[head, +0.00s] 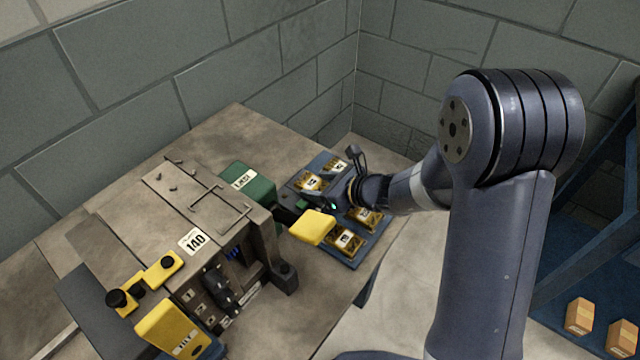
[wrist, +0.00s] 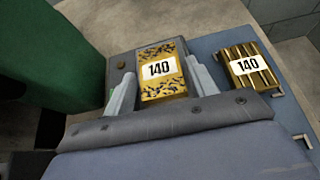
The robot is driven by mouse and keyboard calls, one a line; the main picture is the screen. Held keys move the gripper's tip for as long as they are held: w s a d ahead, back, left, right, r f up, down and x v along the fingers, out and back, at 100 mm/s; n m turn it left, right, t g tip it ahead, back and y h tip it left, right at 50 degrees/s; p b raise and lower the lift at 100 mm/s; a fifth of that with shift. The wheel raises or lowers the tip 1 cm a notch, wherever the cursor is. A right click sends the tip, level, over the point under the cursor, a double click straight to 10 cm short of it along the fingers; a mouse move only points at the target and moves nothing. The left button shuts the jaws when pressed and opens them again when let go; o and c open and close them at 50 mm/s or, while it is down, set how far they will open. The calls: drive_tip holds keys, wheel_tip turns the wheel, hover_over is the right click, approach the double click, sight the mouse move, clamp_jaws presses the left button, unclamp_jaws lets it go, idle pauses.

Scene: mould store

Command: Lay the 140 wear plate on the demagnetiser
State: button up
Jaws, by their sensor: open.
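My gripper (head: 326,203) is open, low over the blue tray. In the wrist view its two grey fingers (wrist: 160,80) stand either side of a gold plate with dark specks and a white 140 label (wrist: 162,88); I cannot tell if they touch it. A grooved gold block, also labelled 140 (wrist: 250,80), lies to its right. The tray (head: 323,250) holds several gold pieces in the head view, including a speckled one (head: 313,182). A green box with a white label (head: 248,185) stands left of the tray; its label is unreadable, so I cannot confirm it is the demagnetiser.
A large steel mould block labelled 140 (head: 165,190) fills the left of the bench. A yellow block (head: 312,227) is close to my gripper. Yellow fittings (head: 172,328) stand at the front left. Grey block walls close the back. Orange boxes (head: 580,316) sit on a blue rack at right.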

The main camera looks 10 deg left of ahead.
drive_tip(key=shift+r, duration=0.15)
drive_tip(key=shift+r+p, duration=0.2)
drive_tip(key=shift+p, duration=0.15)
drive_tip(key=p+v, duration=0.1)
drive_tip(key=v, duration=1.1)
drive_tip(key=shift+f, duration=0.15)
drive_tip(key=x, duration=0.4)
drive_tip(key=b+x, duration=0.1)
drive_tip(key=x, duration=0.3)
drive_tip(key=b+x, duration=0.1)
drive_tip(key=x, duration=0.3)
drive_tip(key=shift+f, duration=0.45)
drive_tip(key=shift+r+p, duration=0.55)
drive_tip(key=shift+r, duration=0.6)
drive_tip(key=shift+f, duration=0.15)
